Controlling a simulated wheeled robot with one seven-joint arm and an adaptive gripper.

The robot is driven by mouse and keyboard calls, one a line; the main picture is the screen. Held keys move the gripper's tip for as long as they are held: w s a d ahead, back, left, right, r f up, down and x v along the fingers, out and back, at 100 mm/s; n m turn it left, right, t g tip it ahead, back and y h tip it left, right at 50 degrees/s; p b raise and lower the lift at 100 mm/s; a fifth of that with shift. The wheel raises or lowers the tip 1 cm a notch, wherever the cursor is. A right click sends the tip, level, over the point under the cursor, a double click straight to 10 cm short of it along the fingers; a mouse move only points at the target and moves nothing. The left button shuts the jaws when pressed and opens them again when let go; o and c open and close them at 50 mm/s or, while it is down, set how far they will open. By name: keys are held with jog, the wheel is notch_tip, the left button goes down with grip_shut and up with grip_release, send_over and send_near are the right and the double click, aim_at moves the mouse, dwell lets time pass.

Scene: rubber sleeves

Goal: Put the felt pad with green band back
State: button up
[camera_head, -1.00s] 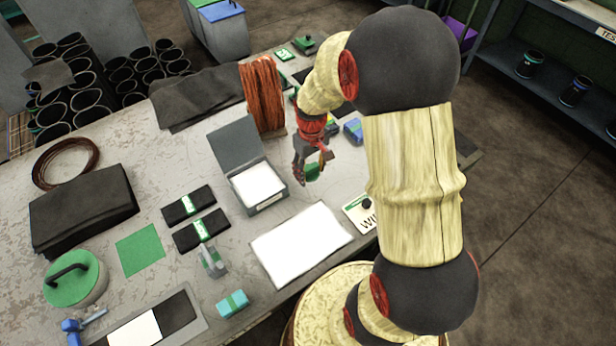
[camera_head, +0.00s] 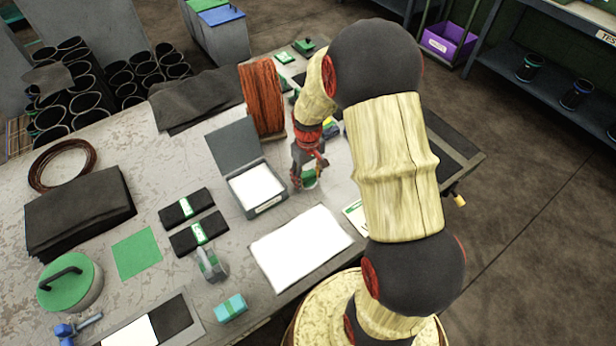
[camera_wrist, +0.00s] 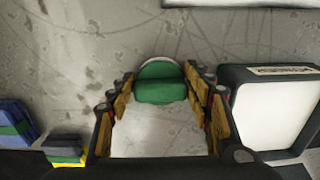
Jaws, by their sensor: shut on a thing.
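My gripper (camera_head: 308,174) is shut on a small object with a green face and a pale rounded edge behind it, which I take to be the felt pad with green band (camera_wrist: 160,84). In the wrist view it sits between the fingertips (camera_wrist: 160,90). In the head view the gripper hangs above the table, just right of the open grey box with a white inside (camera_head: 257,188). That box also shows at the right of the wrist view (camera_wrist: 231,110). The fingers hide part of the pad. I cannot tell whether it touches the table.
A white sheet (camera_head: 300,245) lies in front of the box. A green-striped card (camera_head: 354,212) is partly behind my arm. A copper coil (camera_head: 261,95) stands behind.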

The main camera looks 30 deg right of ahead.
jog(key=o, duration=1.2)
jog(key=shift+f, duration=0.1)
notch_tip(320, 180, up, 12)
jog(key=p, duration=0.3)
notch_tip(320, 180, up, 14)
jog(key=t, duration=0.2)
send_over(308, 176)
jog(key=s+a, duration=0.5)
jog(key=a, duration=0.2)
jog(key=s+a+r+t, duration=0.1)
jog(key=s+a+r, duration=0.1)
jog(key=s, duration=0.2)
jog(key=s+a+r+t, duration=0.1)
jog(key=s+a+r, duration=0.2)
jog(key=s, duration=0.2)
jog(key=s+a+r+t, duration=0.1)
jog(key=s+a+r, duration=0.1)
jog(key=s, duration=0.3)
jog(key=shift+s+a+r+t, duration=0.15)
jog(key=shift+r+t, duration=0.15)
jog(key=shift+r, duration=0.45)
jog(key=shift+c, duration=0.3)
